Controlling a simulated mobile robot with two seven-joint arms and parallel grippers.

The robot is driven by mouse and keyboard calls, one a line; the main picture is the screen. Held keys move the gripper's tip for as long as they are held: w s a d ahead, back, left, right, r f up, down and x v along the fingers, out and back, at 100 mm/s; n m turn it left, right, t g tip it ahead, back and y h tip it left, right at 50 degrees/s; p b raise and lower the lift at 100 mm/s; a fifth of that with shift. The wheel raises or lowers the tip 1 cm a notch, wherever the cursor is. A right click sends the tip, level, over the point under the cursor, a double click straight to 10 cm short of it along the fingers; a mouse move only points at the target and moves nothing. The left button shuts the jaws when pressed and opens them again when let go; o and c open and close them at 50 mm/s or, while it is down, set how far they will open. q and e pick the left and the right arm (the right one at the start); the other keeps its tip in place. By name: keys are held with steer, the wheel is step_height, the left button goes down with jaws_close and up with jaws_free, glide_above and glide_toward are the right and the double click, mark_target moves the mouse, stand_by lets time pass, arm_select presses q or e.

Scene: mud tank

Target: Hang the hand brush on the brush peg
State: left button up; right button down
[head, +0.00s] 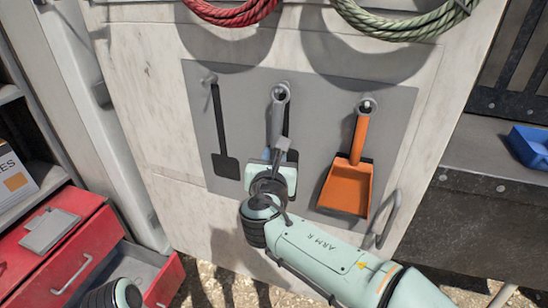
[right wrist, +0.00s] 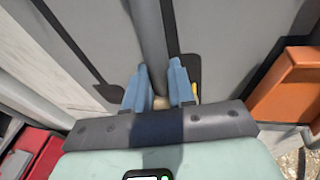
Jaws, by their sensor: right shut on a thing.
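The hand brush (head: 276,118) has a grey handle and stands upright in front of the middle place of the grey panel. Its ringed top end is at the middle brush peg (head: 281,94); I cannot tell whether the ring is around the peg or just in front of it. My right gripper (head: 279,155) is shut on the lower handle. In the right wrist view the handle (right wrist: 149,40) runs up from between the blue fingers (right wrist: 160,88). The brush head is mostly hidden by the gripper. My left gripper is out of view.
An orange dustpan (head: 348,187) hangs on the right peg. The left peg (head: 209,80) is bare above a black tool outline (head: 224,140). Red and green hoses (head: 395,30) hang above the panel (head: 320,110). A metal handle (head: 388,220) and open red drawers (head: 75,240) are lower down.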

steer(key=c, duration=0.9)
jaws_free()
steer(key=shift+o, duration=0.2)
steer(key=s+a+r+b, duration=0.1)
steer(key=s+r+b, duration=0.1)
steer(key=s, duration=1.1)
step_height(320, 180, down, 38)
steer(key=s+d+m+g+y, duration=0.1)
steer(key=d+m+g, duration=0.1)
steer(key=m+g, duration=0.75)
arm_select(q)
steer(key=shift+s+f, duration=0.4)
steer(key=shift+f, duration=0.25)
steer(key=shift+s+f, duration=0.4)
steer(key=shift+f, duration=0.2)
arm_select(e)
steer(key=s+d+f+m+g+y, duration=0.2)
steer(key=s+d+f+m, duration=0.3)
steer(key=s+f+m, duration=0.7)
steer(key=s+d+f+m+g+y, duration=0.2)
steer(key=s+d+f+m+g, duration=0.3)
steer(key=s+f+m, duration=0.7)
step_height(320, 180, down, 4)
steer(key=d+m, duration=0.1)
steer(key=m, duration=0.4)
steer(key=shift+s+r, duration=0.15)
steer(key=shift+s, duration=0.05)
